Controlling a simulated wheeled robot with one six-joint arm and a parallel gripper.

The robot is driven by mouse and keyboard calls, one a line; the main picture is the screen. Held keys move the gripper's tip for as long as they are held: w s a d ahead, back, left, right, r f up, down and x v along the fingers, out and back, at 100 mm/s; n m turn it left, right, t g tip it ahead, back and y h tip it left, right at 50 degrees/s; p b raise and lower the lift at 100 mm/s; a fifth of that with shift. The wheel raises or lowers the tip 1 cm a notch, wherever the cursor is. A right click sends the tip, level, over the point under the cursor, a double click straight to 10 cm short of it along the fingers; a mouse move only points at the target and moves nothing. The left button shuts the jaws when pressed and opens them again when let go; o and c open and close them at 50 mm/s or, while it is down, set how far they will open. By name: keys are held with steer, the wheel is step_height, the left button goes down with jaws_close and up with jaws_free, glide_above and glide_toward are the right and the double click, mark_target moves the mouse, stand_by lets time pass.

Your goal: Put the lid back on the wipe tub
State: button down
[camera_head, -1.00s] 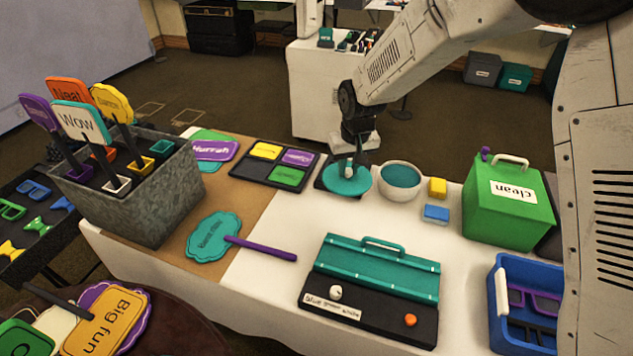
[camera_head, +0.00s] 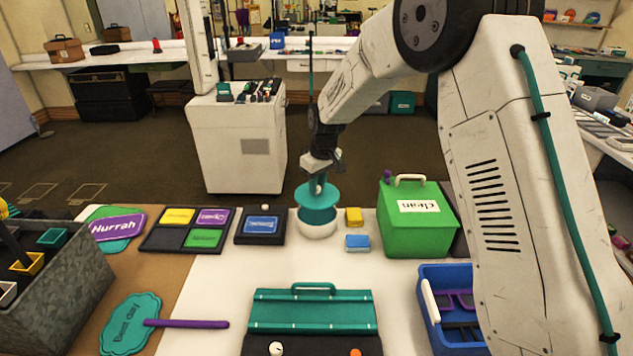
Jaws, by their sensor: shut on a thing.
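The wipe tub (camera_head: 317,230) is a round white tub with a teal inside, standing on the white table near its far edge. The teal round lid (camera_head: 317,195) hangs a little above the tub, roughly over its opening. Its near edge hides part of the tub's far rim, and a teal band shows between lid and white wall. My gripper (camera_head: 317,181) is shut on the lid's small knob and points down. The fingertips are small and partly dark in this view. I cannot tell exactly how well lid and tub are centred.
Yellow (camera_head: 354,217) and blue (camera_head: 357,242) blocks sit just right of the tub. A green "clean" box (camera_head: 415,235) stands further right, above a blue crate (camera_head: 440,330). A black tray with a blue card (camera_head: 261,226) lies left. A teal case (camera_head: 312,312) lies in front.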

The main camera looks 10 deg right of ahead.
steer(key=shift+f, duration=2.6)
steer(key=shift+f, duration=0.15)
steer(key=c, duration=0.7)
jaws_free()
steer(key=shift+r, duration=3.5)
jaws_close()
